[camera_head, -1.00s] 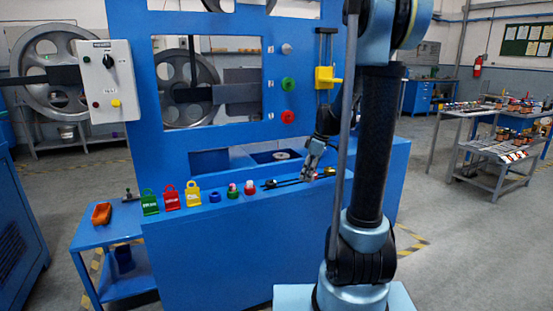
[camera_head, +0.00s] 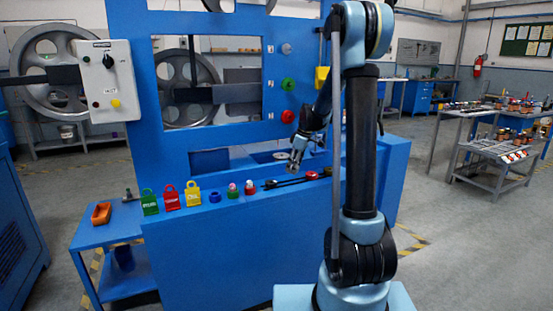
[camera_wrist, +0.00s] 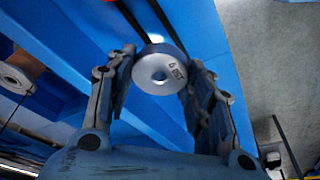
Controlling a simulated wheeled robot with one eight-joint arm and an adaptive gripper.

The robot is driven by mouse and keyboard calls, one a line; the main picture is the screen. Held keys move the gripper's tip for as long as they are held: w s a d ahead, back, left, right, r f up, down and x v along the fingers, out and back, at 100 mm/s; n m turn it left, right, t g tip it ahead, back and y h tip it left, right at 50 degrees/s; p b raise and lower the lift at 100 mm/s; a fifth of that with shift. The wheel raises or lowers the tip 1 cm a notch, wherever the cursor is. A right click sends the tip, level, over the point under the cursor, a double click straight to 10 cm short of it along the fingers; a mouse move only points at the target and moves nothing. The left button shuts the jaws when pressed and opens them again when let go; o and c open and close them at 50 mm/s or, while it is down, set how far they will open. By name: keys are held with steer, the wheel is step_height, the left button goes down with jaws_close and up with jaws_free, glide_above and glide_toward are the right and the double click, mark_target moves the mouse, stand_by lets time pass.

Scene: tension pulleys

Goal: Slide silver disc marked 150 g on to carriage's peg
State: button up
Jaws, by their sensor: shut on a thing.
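My gripper (camera_wrist: 158,85) is shut on the silver disc (camera_wrist: 160,62) in the wrist view, with one finger on each side of it. The disc's face has a dark mark, too small to read surely, and a round hollow in its middle. In the head view my gripper (camera_head: 294,168) points down above the blue ledge; the disc cannot be made out there.
On the ledge (camera_head: 215,206) stand green (camera_head: 149,202), red (camera_head: 171,197) and yellow (camera_head: 193,194) tags and small knobs. Dark tools (camera_head: 290,181) lie below my gripper. A pale spool (camera_wrist: 17,77) shows at left in the wrist view. My arm crosses the right side.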

step_height(320, 180, down, 4)
steer(key=shift+f, duration=0.25)
steer(key=shift+w+f, duration=0.1)
steer(key=shift+f, duration=0.25)
steer(key=shift+r, duration=0.25)
steer(key=shift+c, duration=0.6)
steer(key=v, duration=0.7)
steer(key=shift+s+a+r, duration=0.2)
steer(key=shift+s+a, duration=0.05)
steer(key=shift+s, duration=0.1)
steer(key=shift+d+r, duration=0.15)
steer(key=shift+r, duration=0.5)
